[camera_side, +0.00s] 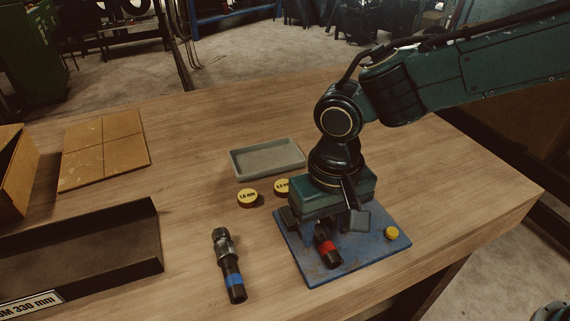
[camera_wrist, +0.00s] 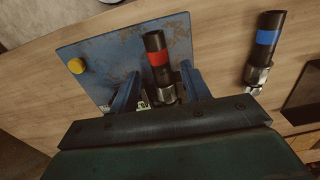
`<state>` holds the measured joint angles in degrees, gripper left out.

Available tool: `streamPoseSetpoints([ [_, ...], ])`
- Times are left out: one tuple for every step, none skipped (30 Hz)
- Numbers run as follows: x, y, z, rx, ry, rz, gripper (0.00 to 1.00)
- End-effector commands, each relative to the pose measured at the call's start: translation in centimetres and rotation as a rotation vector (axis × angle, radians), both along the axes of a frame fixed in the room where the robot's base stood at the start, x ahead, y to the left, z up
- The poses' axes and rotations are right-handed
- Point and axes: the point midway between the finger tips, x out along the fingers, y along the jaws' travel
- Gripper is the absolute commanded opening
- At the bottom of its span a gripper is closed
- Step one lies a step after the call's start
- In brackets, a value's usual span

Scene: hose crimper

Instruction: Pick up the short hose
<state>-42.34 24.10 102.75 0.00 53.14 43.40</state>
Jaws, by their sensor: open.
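A black hose with a red band and a metal fitting (camera_wrist: 157,57) lies on the blue plate (camera_wrist: 95,50). In the side view this red-banded hose (camera_side: 328,252) is partly hidden under my gripper (camera_side: 323,222). In the wrist view my gripper (camera_wrist: 160,82) is open, with one finger on each side of the hose's fitting end and gaps visible. A second hose, with a blue band and metal fitting (camera_side: 229,264), lies on the bare table left of the plate. It also shows at the right in the wrist view (camera_wrist: 264,45). I cannot tell for certain which hose is the short one.
A yellow button (camera_side: 391,233) sits on the plate's right side. A grey tray (camera_side: 267,158) and yellow-topped discs (camera_side: 247,198) lie behind. A dark open bin labelled 330 mm (camera_side: 85,250) and a cardboard sheet (camera_side: 104,150) are at left. The table's front right is clear.

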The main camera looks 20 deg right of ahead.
Motion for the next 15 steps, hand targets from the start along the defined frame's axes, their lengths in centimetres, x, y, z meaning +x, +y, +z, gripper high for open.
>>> streamPoseSetpoints([
  [-0.1, 0.0, -0.7, -0.003, 0.003, 0.0, 0.47],
  [-0.1, 0.0, -1.1, -0.002, 0.002, 0.0, 0.47],
  [-0.1, 0.0, -1.5, -0.003, 0.003, 0.0, 0.47],
  [-0.1, 0.0, -1.8, -0.003, 0.003, 0.0, 0.47],
  [0.0, 0.0, -2.1, -0.002, 0.002, 0.0, 0.47],
  [0.0, 0.0, -2.4, -0.001, 0.002, 0.0, 0.47],
  [0.0, 0.0, -2.6, -0.001, 0.001, 0.0, 0.47],
  [0.0, 0.0, -2.7, -0.001, 0.001, 0.0, 0.47],
  [0.0, 0.0, -2.9, -0.001, 0.001, 0.0, 0.47],
  [0.0, 0.0, -2.9, 0.0, 0.0, 0.0, 0.47],
  [0.0, 0.0, -2.9, 0.0, 0.0, 0.0, 0.47],
  [0.0, 0.0, -3.0, 0.0, 0.0, 0.0, 0.47],
  [0.0, 0.0, -3.0, 0.0, 0.0, 0.0, 0.47],
  [0.0, 0.0, -2.9, 0.0, 0.0, 0.0, 0.47],
  [0.0, 0.0, -2.9, 0.0, 0.0, 0.0, 0.47],
])
